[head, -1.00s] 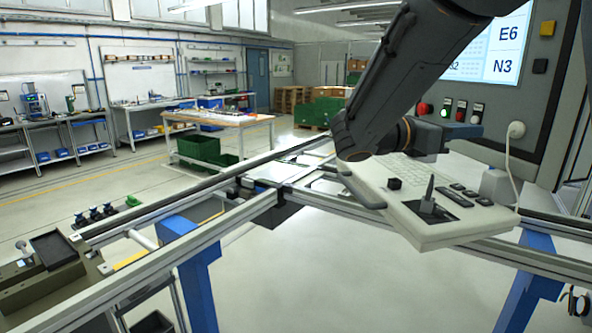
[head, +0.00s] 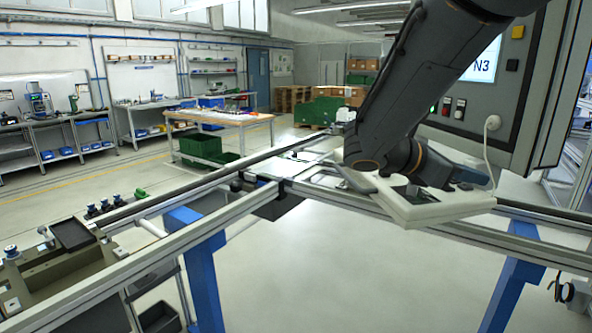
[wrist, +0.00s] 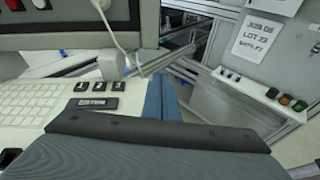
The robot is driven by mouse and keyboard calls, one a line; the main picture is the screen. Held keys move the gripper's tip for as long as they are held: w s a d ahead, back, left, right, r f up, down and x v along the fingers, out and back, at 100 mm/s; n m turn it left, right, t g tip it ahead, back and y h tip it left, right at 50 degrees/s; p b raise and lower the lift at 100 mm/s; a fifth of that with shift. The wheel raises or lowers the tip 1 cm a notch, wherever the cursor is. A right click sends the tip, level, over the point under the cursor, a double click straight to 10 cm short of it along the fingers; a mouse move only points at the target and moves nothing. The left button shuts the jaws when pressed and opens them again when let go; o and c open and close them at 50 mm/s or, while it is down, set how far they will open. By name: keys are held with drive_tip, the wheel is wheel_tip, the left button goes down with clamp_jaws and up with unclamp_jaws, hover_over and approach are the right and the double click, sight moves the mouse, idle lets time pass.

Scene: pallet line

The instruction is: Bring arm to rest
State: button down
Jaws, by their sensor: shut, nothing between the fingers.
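My arm reaches in from the top right of the head view and bends over the console panel (head: 415,212). My gripper (head: 484,178) points right, just above or beside the panel's right part; I cannot tell whether it touches. In the wrist view my gripper's blue fingertips (wrist: 161,97) are together with nothing between them. The panel's white keyboard (wrist: 35,103) and a few dark keys (wrist: 98,87) show left of them. My arm hides much of the panel in the head view.
A grey control cabinet (head: 540,100) with a screen (head: 483,62) and a hanging white cable (head: 491,145) stands close behind my gripper. Aluminium conveyor rails (head: 230,215) run across the front. A labelled grey cabinet (wrist: 265,45) with buttons is at right in the wrist view.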

drive_tip(key=s+a+f+m+g+y, duration=0.1)
drive_tip(key=s+a+f+m+y, duration=0.3)
drive_tip(key=f, duration=0.4)
drive_tip(key=s+a+f+m+g+y, duration=0.1)
drive_tip(key=s+a+f+m+y, duration=0.2)
drive_tip(key=s+f, duration=0.4)
drive_tip(key=a+f+m+t+y+b, duration=0.1)
drive_tip(key=a+f+m+y+b, duration=0.3)
drive_tip(key=a+f+m+y, duration=0.3)
wheel_tip(320, 180, down, 6)
drive_tip(key=a+m, duration=0.2)
drive_tip(key=m, duration=0.2)
drive_tip(key=shift+s+a, duration=0.2)
drive_tip(key=shift+s, duration=0.05)
